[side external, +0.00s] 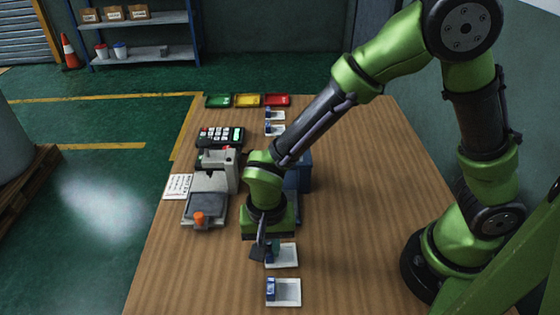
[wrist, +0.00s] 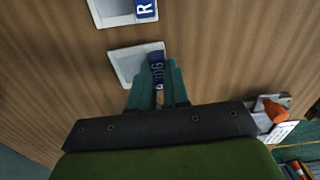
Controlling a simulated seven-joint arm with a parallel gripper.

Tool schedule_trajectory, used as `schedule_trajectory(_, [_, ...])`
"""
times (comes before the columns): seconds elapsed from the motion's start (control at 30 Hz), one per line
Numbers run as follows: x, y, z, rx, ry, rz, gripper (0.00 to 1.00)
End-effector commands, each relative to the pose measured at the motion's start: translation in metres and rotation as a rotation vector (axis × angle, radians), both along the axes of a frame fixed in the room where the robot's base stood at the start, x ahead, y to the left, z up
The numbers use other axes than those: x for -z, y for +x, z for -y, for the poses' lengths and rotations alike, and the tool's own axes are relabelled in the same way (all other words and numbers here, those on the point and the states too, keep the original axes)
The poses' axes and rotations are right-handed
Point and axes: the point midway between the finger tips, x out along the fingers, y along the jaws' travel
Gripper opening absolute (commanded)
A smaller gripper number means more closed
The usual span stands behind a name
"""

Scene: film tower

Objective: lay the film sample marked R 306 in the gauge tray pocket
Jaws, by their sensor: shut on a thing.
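My gripper (side external: 266,251) points down at the near part of the table. In the wrist view its teal fingers (wrist: 158,78) are shut on the dark blue tab of a white square film sample (wrist: 125,66). That sample (side external: 288,256) appears to lie flat on the table in the side view. The white marking on its tab is partly hidden by the fingers and I cannot read it fully. A grey tray-like part with an orange knob (side external: 213,207) is left of my gripper; it may be the gauge tray. Its pocket is not clear to see.
Another white sample (side external: 289,293) with a blue tab starting with R (wrist: 145,9) lies nearer the front. Two more samples (side external: 275,130) lie at the back. A press-like device (side external: 217,172), keypad (side external: 221,137), note card (side external: 178,186), blue box (side external: 305,170) and coloured trays (side external: 247,100) stand around. The table's right side is clear.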

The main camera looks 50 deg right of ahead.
Motion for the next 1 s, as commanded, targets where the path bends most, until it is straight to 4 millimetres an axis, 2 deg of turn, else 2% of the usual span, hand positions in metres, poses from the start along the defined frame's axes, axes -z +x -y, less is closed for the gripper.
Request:
schedule_trajectory(0.3, [-0.061,0.001,-0.001,-0.002,0.005,0.008,0.00])
schedule_trajectory(0.5, [-0.088,0.004,0.005,0.015,0.000,0.001,0.00])
schedule_trajectory(0.57, [-0.089,0.011,0.013,0.045,-0.005,-0.004,0.00])
schedule_trajectory(0.73, [-0.083,0.049,0.053,0.143,-0.011,-0.015,0.00])
schedule_trajectory(0.9, [-0.077,0.084,0.089,0.147,-0.007,-0.012,0.00])
schedule_trajectory(1.0, [-0.078,0.095,0.096,0.100,-0.002,-0.004,0.00])
